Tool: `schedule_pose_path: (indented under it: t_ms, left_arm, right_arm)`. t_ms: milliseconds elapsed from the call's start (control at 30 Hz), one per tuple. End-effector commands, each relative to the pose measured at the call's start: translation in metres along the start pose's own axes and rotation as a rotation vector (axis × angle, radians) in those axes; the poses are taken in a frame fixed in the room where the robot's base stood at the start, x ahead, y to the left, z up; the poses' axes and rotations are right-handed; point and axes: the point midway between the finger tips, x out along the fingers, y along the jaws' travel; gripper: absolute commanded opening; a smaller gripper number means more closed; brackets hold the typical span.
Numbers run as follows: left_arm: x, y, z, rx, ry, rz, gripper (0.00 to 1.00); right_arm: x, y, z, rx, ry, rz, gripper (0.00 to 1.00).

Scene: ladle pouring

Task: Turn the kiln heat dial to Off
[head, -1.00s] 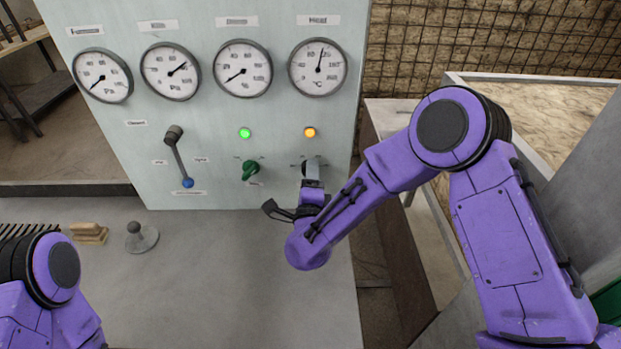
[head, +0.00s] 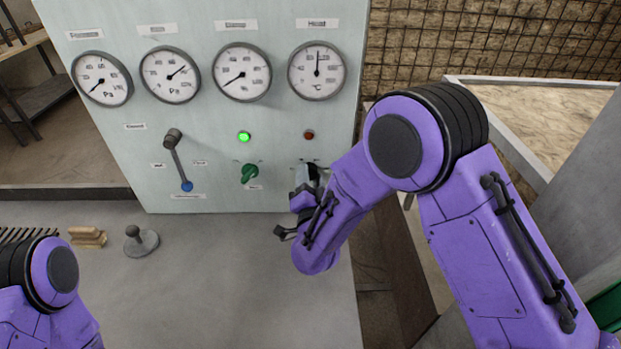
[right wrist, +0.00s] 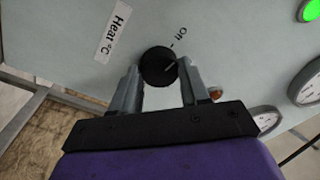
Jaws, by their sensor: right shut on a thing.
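The heat dial (right wrist: 154,62) is a dark round knob on the pale panel, seen in the right wrist view with a short light mark on its face. The "Off" label (right wrist: 181,32) and its tick are just above and right of the knob. The mark points up and right, roughly towards that label. My right gripper (right wrist: 158,75) is shut on the dial, one finger on each side. In the head view my right gripper (head: 309,178) is at the panel and hides the dial. My left gripper is out of view.
The lamp (head: 309,135) above the dial is dark red, unlit; the green lamp (head: 244,137) is lit. A green knob (head: 250,173) and a blue-tipped lever (head: 179,160) are left of the gripper. The heat gauge (head: 317,70) needle points nearly straight up.

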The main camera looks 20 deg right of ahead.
Motion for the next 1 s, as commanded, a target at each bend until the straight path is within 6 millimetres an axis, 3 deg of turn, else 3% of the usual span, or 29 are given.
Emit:
schedule_pose_path:
  t_ms: [400,967,1000]
  left_arm:
    - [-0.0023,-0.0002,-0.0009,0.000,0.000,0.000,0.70]
    - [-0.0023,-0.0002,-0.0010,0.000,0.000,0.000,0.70]
    - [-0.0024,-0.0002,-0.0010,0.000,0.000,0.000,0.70]
  right_arm:
    - [-0.0006,0.0002,0.0003,-0.192,-0.015,-0.005,0.15]
    - [-0.0010,0.0006,0.0010,-0.221,-0.020,-0.006,0.15]
    - [-0.0010,0.0007,0.0011,-0.221,-0.020,-0.006,0.52]
